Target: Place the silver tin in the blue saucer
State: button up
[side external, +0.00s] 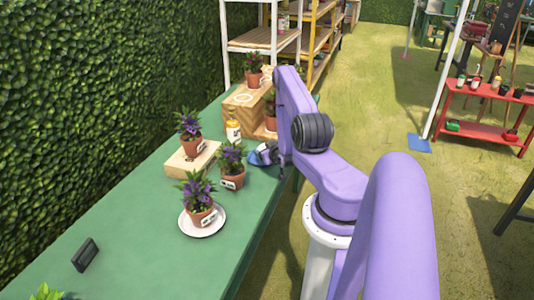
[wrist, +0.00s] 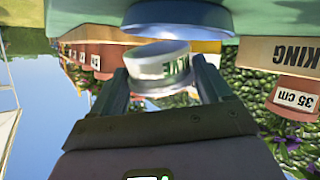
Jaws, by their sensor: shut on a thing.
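The silver tin (wrist: 160,66), with dark lettering on its side, is between the two fingers of my gripper (wrist: 162,82) in the wrist view, which is upside down. My gripper is shut on it. The blue saucer (wrist: 180,18) shows just beyond the tin in that view, its rim very near the tin; I cannot tell whether they touch. In the side view the blue saucer (side external: 255,159) is partly hidden by my gripper (side external: 268,153), which is low over the green table's right edge. The tin is hard to make out there.
The green table (side external: 130,235) holds several potted purple plants, one on a white plate (side external: 203,222) and one on a wooden board (side external: 193,158). A yellow-and-white bottle (side external: 233,128) and wooden boxes (side external: 245,100) stand behind the saucer. The table's front left is mostly clear.

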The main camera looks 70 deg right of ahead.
jog(key=shift+f, duration=0.75)
jog(key=shift+f, duration=0.15)
jog(key=o, duration=1.1)
jog(key=shift+v, duration=3.8)
